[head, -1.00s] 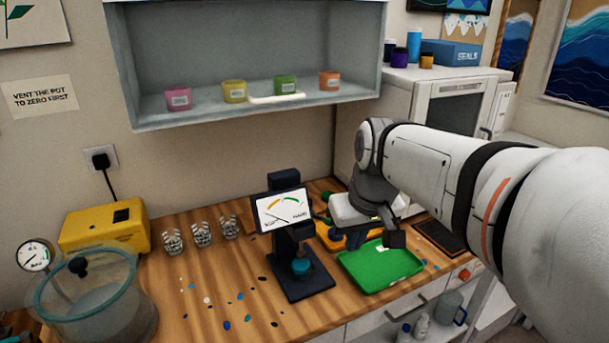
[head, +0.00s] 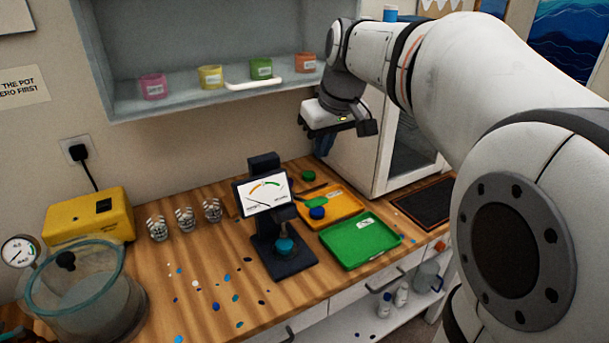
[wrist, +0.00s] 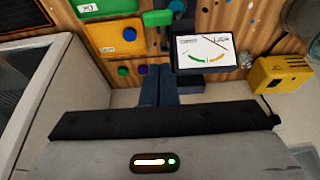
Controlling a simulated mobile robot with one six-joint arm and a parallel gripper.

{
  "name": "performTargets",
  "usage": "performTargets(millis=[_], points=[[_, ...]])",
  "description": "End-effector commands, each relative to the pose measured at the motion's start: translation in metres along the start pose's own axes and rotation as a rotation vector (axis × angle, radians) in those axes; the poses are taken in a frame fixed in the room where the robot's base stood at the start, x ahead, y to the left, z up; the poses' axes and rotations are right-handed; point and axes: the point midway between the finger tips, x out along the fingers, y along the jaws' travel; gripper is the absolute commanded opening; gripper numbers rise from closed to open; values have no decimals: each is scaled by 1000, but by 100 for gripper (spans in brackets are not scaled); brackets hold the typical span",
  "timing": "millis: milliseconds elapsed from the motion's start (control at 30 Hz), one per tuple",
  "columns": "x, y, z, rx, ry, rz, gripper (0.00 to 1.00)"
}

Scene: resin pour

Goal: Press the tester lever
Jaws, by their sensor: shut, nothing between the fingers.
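The tester (head: 264,194) stands on the bench, a black stand with a white dial screen and a teal disc (head: 285,246) on its base. Its screen also shows in the wrist view (wrist: 205,52). A green grip (wrist: 157,18) beside the screen looks like the lever; in the head view the green piece (head: 317,201) appears over the orange tray, its joint to the tester unclear. My gripper (head: 323,149) is shut and empty, raised above the bench behind and right of the tester. In the wrist view its dark blue fingers (wrist: 158,72) are together, apart from the green grip.
A green tray (head: 358,242) and an orange tray (head: 345,199) lie right of the tester. A white oven-like cabinet (head: 360,160) stands close to my gripper. A shelf (head: 215,100) hangs above. Several small cups and a yellow box (head: 90,216) are left.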

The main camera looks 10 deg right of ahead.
Motion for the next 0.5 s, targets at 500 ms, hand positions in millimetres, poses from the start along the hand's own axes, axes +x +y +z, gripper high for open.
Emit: performTargets(millis=[500], points=[[93,-1,18,0,-2,-1,0]])
